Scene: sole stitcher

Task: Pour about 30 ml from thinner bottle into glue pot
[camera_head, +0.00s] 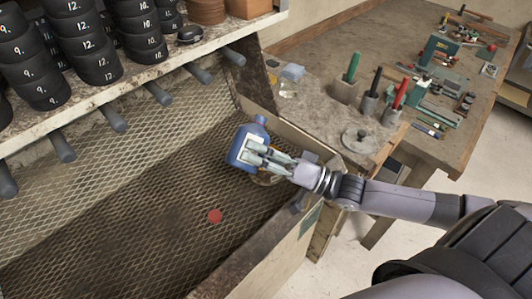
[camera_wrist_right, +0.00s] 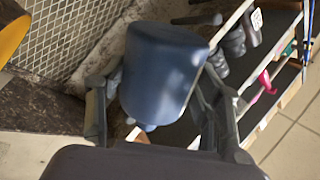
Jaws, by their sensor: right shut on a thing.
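The blue thinner bottle (camera_head: 237,150), with a pale label, is in my right gripper (camera_head: 256,154) above the mesh-floored bin. Its neck is toward the top of the head view, and no cap shows on it. The gripper is shut around the bottle's body, which also shows between the fingers in the right wrist view (camera_wrist_right: 165,70). A tan, round-edged thing (camera_head: 267,180), perhaps the glue pot, shows partly below the gripper; its inside is hidden. A yellow-orange curved thing (camera_wrist_right: 10,35) sits at the wrist view's upper left corner. My left gripper is out of view.
The bin's wooden side wall (camera_head: 297,137) stands close behind the gripper. The workbench (camera_head: 330,62) holds a round grey lid (camera_head: 360,140), block-held tools and a clear jar (camera_head: 290,80). Black numbered stacks fill the shelf.

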